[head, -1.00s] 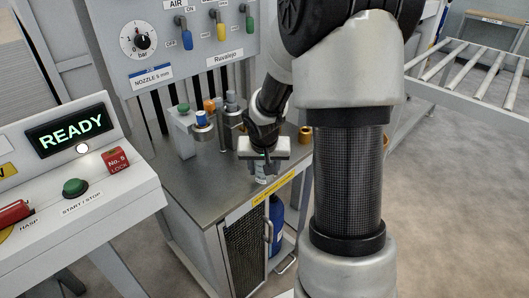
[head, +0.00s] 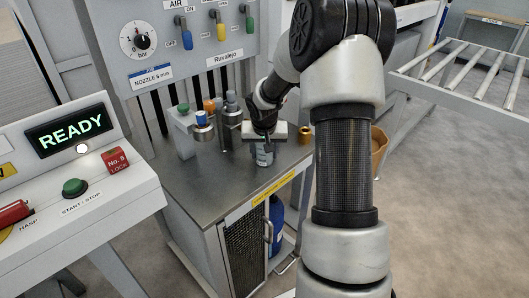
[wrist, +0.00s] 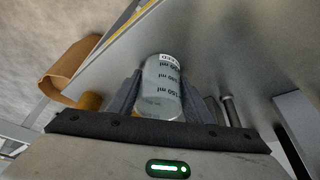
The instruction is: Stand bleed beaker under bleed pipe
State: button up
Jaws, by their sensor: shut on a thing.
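The bleed beaker (wrist: 162,86) is a clear vessel with ml marks and a white label, seen in the wrist view between my two dark fingers. My gripper (head: 264,146) is shut on it over the steel bench (head: 205,190). In the head view the beaker (head: 264,157) shows below the gripper and looks upright. I cannot tell whether its base touches the bench. Fittings with blue and orange caps (head: 203,119) and a grey cylinder (head: 231,104) stand behind and left of it. I cannot tell which part is the bleed pipe.
A brass-coloured piece (head: 304,134) stands at the bench's right edge. An orange-brown bin (head: 379,152) is beyond it, partly behind my arm. The READY console (head: 80,160) is at left. The bench's front left is clear.

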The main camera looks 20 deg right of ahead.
jog(key=shift+f, duration=0.1)
jog(key=o, duration=1.1)
jog(key=shift+r, duration=0.4)
jog(key=p+v, duration=0.2)
jog(key=v, duration=0.9)
jog(key=shift+s+r, duration=0.2)
jog(key=shift+r, duration=0.05)
